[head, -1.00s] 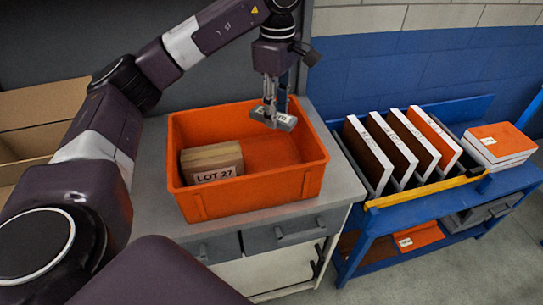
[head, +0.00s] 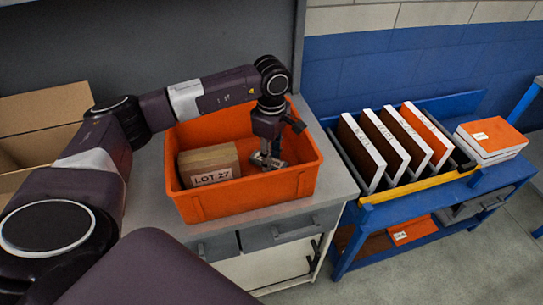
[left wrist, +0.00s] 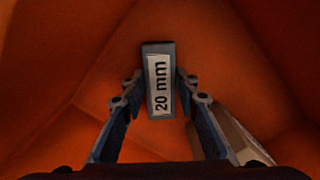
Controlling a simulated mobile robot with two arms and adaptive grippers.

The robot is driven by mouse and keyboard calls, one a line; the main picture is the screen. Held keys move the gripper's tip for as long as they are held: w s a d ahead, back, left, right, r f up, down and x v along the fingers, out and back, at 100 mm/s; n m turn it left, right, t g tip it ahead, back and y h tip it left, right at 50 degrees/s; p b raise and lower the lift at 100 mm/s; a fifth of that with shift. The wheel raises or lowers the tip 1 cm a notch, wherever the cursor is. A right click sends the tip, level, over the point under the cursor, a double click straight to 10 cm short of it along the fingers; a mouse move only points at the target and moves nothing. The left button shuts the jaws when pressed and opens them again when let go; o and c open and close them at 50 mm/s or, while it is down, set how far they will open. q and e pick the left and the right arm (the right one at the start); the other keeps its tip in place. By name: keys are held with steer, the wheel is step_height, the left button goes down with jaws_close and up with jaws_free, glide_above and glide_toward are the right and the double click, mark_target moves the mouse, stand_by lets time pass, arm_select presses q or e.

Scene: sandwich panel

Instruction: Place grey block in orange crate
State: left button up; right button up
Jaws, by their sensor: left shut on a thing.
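The grey block (left wrist: 159,82) carries a white "20 mm" label and sits between the fingers of my left gripper (left wrist: 158,90) in the left wrist view. In the head view my left gripper (head: 268,158) is shut on it, down inside the right part of the orange crate (head: 240,199). The block (head: 272,163) shows only partly there. Whether it touches the crate floor I cannot tell. My right gripper is in neither view.
A cardboard box labelled "LOT 27" (head: 209,166) stands in the left part of the crate. The crate stands on a grey cabinet (head: 334,190). A blue cart (head: 375,218) with several upright panels is at right. An open cardboard box (head: 40,115) is at left.

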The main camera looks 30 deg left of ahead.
arm_select(q)
steer(key=shift+f, duration=0.15)
steer(key=o, duration=1.2)
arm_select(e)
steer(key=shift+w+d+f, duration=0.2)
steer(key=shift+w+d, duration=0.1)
arm_select(q)
steer(key=shift+r, duration=0.25)
steer(key=shift+w+r, duration=0.1)
steer(key=shift+r, duration=0.15)
step_height(320, 180, up, 11)
steer(key=b, duration=0.3)
steer(key=shift+r, duration=0.2)
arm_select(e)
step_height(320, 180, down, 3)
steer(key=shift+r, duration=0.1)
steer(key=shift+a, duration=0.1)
